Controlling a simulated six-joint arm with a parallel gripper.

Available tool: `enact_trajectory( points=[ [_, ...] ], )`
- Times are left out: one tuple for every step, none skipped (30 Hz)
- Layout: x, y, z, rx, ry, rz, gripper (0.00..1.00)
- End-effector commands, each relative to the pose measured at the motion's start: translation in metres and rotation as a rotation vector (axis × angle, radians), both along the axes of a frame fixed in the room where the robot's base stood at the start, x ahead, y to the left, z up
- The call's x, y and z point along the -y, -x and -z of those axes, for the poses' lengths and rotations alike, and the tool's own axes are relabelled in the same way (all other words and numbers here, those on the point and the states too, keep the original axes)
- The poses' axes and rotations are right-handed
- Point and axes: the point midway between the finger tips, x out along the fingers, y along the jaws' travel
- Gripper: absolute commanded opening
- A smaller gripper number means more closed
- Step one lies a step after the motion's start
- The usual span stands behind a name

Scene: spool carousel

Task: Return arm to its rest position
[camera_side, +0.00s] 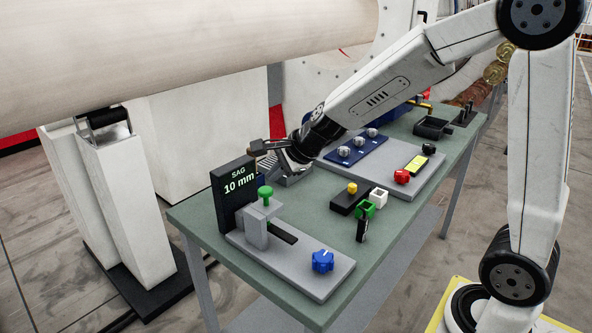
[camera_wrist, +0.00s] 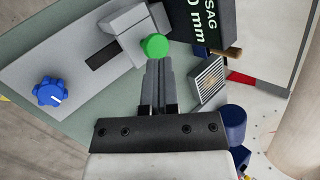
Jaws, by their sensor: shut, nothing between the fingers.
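My gripper (camera_side: 259,147) is at the end of my arm, behind the grey fixture and beside the SAG display (camera_side: 233,191), which reads 10 mm. In the wrist view its two fingers (camera_wrist: 157,66) lie together, shut with nothing between them. The green knob (camera_wrist: 154,46) on the grey fixture appears just beyond the fingertips there. In the side view the green knob (camera_side: 265,192) stands lower than the gripper and apart from it. My arm reaches out over the green table from the right.
The green table (camera_side: 196,214) holds a blue knob (camera_side: 322,261), a red knob (camera_side: 401,176), a green clip-like block (camera_side: 365,209), a white block (camera_side: 378,198) and a blue panel (camera_side: 345,156).

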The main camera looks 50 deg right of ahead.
Motion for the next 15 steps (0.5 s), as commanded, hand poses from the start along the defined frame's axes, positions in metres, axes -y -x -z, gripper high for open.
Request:
enact_trajectory(
  points=[
    [-0.003,0.011,0.007,-0.015,0.063,-0.081,0.00],
    [-0.004,0.017,0.012,-0.024,0.106,-0.137,0.00],
    [-0.006,0.026,0.018,-0.036,0.165,-0.215,0.00],
    [-0.007,0.034,0.023,-0.047,0.210,-0.277,0.00],
    [-0.008,0.041,0.027,-0.056,0.255,-0.341,0.00],
    [-0.009,0.052,0.033,-0.069,0.312,-0.427,0.00],
    [-0.010,0.059,0.038,-0.079,0.356,-0.493,0.00],
    [-0.011,0.067,0.043,-0.087,0.398,-0.560,0.00],
    [-0.011,0.077,0.048,-0.098,0.452,-0.648,0.00],
    [-0.012,0.085,0.052,-0.106,0.493,-0.717,0.00],
    [-0.012,0.093,0.056,-0.115,0.532,-0.786,0.00],
    [-0.012,0.103,0.062,-0.126,0.581,-0.876,0.00],
    [-0.011,0.111,0.066,-0.133,0.618,-0.946,0.00],
    [-0.011,0.118,0.069,-0.140,0.653,-1.015,0.00],
    [-0.011,0.128,0.074,-0.148,0.695,-1.103,0.00]
  ],
)
